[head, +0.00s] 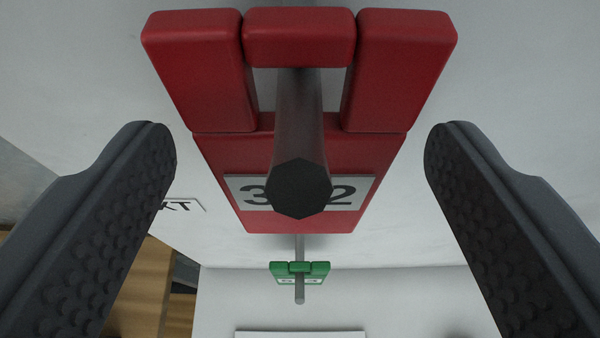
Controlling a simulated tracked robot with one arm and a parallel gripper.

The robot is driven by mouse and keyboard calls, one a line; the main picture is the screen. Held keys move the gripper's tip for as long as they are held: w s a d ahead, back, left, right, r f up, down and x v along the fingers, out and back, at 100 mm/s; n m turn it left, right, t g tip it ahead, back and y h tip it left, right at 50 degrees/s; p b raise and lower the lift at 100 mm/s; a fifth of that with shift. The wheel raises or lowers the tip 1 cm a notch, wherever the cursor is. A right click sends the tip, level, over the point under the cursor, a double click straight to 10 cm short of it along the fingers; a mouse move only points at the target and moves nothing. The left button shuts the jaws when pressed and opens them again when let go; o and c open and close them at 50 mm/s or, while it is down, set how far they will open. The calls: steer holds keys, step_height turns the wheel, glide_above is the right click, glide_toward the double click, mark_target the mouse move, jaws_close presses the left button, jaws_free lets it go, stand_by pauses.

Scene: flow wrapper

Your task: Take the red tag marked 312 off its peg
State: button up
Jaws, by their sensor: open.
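The red tag (230,165) hangs close ahead in the upper middle of the head view. A grey peg (302,130) passes through the opening near its top and points towards me. The tag's white label shows a 3 and a 2; the peg's end hides the middle digit. My gripper (300,155) is open, with one dark ridged finger on each side of the tag. There is a clear gap between each finger and the tag, and nothing is between the fingertips except the tag and peg.
A small green tag (300,274) hangs on another peg (299,290) below the red one. A white label with black letters (180,205) is at the left, partly hidden by a finger. A wooden surface (150,285) shows at the lower left. The pale panel (520,70) around the red tag is bare.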

steer(key=shift+x, duration=1)
steer(key=c, duration=1)
steer(key=shift+c, duration=0.3)
steer(key=shift+r, duration=0.45)
steer(key=s+b, duration=0.4)
steer(key=s, duration=0.5)
steer(key=shift+a, duration=0.2)
stand_by(0.8)
stand_by(0.4)
